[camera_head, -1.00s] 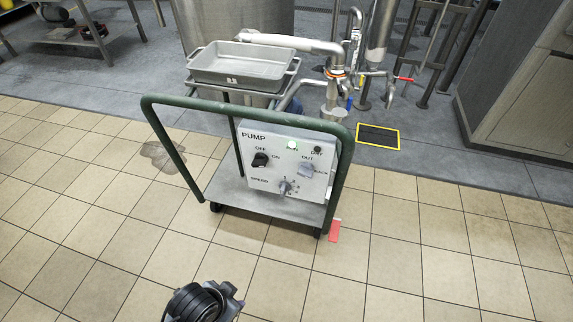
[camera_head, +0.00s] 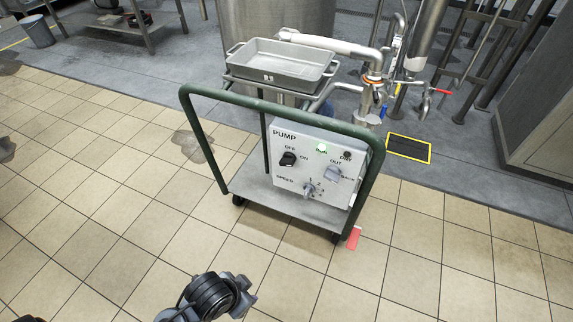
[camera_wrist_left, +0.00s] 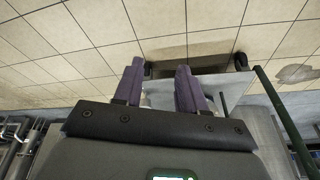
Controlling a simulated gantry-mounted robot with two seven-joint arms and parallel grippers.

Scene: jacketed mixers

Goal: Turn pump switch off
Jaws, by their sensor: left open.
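The grey pump box (camera_head: 322,163) is mounted on a green-framed cart in the head view. Its black pump switch (camera_head: 288,159) is at the upper left of the panel, between OFF and ON labels; I cannot tell which label it points to. My right gripper is not in view.
The cart's green handle frame (camera_head: 372,185) rises around the panel. A SPEED knob (camera_head: 308,190) and a grey OUT/BACK switch (camera_head: 332,174) share the panel. A grey tray (camera_head: 275,72) stands behind. Tiled floor (camera_head: 120,220) is clear left of the cart.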

